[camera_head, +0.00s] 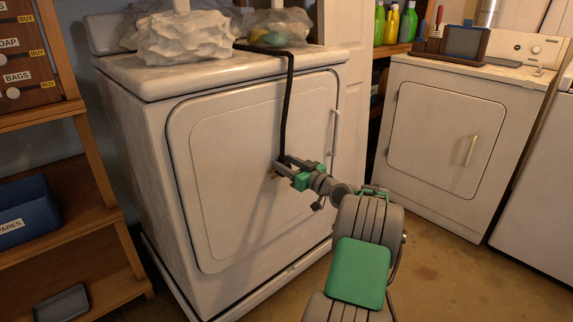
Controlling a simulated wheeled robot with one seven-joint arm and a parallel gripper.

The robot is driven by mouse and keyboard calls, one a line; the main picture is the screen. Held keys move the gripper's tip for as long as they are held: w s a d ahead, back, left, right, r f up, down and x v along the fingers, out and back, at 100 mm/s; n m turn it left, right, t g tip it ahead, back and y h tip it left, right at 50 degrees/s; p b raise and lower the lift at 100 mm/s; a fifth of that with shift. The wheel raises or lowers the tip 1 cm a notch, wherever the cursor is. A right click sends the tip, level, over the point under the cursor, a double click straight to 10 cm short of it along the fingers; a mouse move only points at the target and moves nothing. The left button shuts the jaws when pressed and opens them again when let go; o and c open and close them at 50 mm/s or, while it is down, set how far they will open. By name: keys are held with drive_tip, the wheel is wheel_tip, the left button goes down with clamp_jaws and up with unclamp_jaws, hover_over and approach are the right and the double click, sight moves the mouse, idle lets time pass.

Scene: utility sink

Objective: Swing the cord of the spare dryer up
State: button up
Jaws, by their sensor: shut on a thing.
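A black cord (288,100) runs from the top of the near white dryer (215,130) over its front edge and hangs down in front of the door. My gripper (281,166) is at the lower end of the cord, in front of the dryer's door, and is shut on it. The cord is fairly straight between the top edge and my gripper. The cord's tip is partly hidden by the fingers. The far end of the cord lies on the dryer top near the bags.
A crumpled white bundle (183,37) and a clear bag (276,24) sit on the dryer top. A door handle (334,131) is right of my gripper. A second white machine (452,130) stands at right. Wooden shelves (70,215) with a blue bin (24,212) stand at left.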

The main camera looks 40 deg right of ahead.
clamp_jaws()
idle(0.3)
